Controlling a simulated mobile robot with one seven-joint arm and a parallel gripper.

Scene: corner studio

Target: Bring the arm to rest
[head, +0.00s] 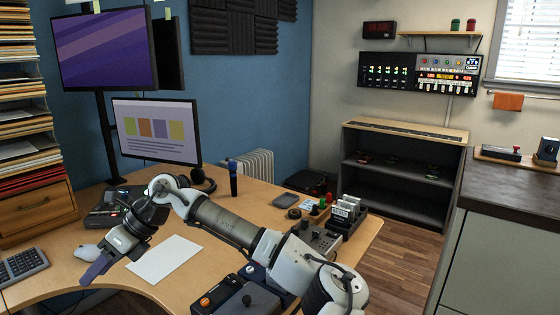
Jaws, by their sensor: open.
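My arm reaches from the lower right across the wooden desk (262,196) toward the left. My gripper (96,270) is at its far end, pointing down and to the left, above the desk's left part near the front edge. The gripper is open and I see nothing held in it. The fingers are seen from the side, so the space between them is mostly hidden. I cannot tell how high above the desk they are.
A keyboard (22,266) and a white mouse (87,251) lie near the gripper. White paper (165,258) lies to its right. Boxes with knobs (236,297) stand below the arm. A monitor (155,131) stands behind. A counter (513,186) is at right, with open floor (395,265) between.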

